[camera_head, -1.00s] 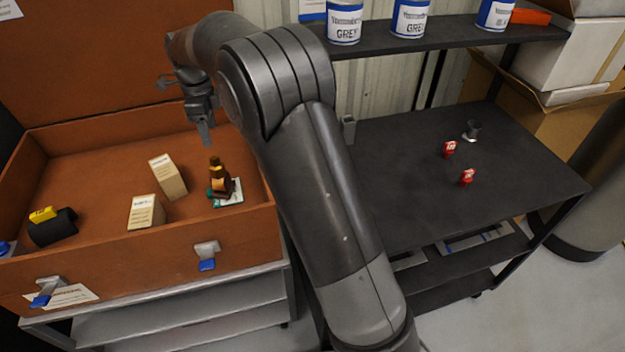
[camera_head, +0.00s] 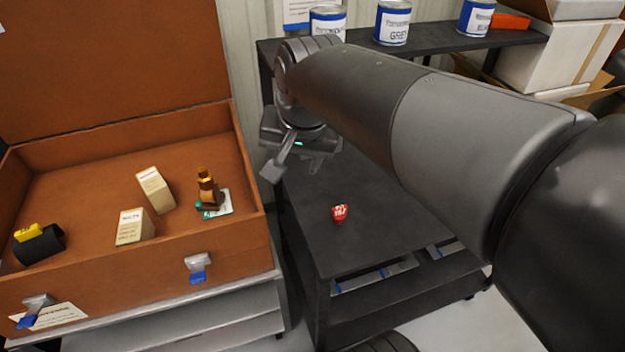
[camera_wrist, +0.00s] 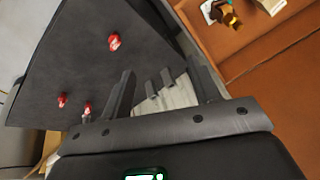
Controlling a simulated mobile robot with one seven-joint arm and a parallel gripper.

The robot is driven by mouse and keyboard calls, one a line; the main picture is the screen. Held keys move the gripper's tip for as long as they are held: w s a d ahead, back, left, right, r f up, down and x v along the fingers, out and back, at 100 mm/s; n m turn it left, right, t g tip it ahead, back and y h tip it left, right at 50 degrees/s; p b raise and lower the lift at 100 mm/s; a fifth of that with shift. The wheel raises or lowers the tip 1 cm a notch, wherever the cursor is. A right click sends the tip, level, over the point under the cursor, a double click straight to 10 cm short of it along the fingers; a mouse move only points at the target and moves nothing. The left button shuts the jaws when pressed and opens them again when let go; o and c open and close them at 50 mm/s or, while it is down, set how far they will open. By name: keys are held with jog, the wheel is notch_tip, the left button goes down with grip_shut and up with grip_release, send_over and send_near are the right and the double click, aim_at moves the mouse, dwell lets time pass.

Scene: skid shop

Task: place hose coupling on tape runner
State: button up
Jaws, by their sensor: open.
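My gripper (camera_head: 290,158) hangs over the left end of the dark table in the head view. Its fingers are apart in the wrist view (camera_wrist: 162,78), with no object clearly held between them. A red piece with white lettering (camera_head: 340,213) stands on the table, right of and below the gripper; red pieces also show in the wrist view (camera_wrist: 114,41). A brown and gold piece (camera_head: 208,190) stands on a green and white card in the orange case. I cannot tell which items are the hose coupling and the tape runner. My arm hides much of the table.
The open orange case (camera_head: 100,273) holds two tan boxes (camera_head: 155,190) and a black roll with a yellow piece (camera_head: 40,244). The dark table (camera_head: 375,235) has some bare top. Paint cans (camera_head: 393,22) stand on the shelf behind.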

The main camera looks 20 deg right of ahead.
jog(key=s+d+f+n, duration=0.1)
jog(key=s+f+n, duration=0.1)
jog(key=s, duration=0.2)
jog(key=s+d+f+n+t, duration=0.1)
jog(key=s+n, duration=0.2)
jog(key=s, duration=0.2)
jog(key=shift+d+f, duration=0.25)
jog(key=shift+f, duration=0.15)
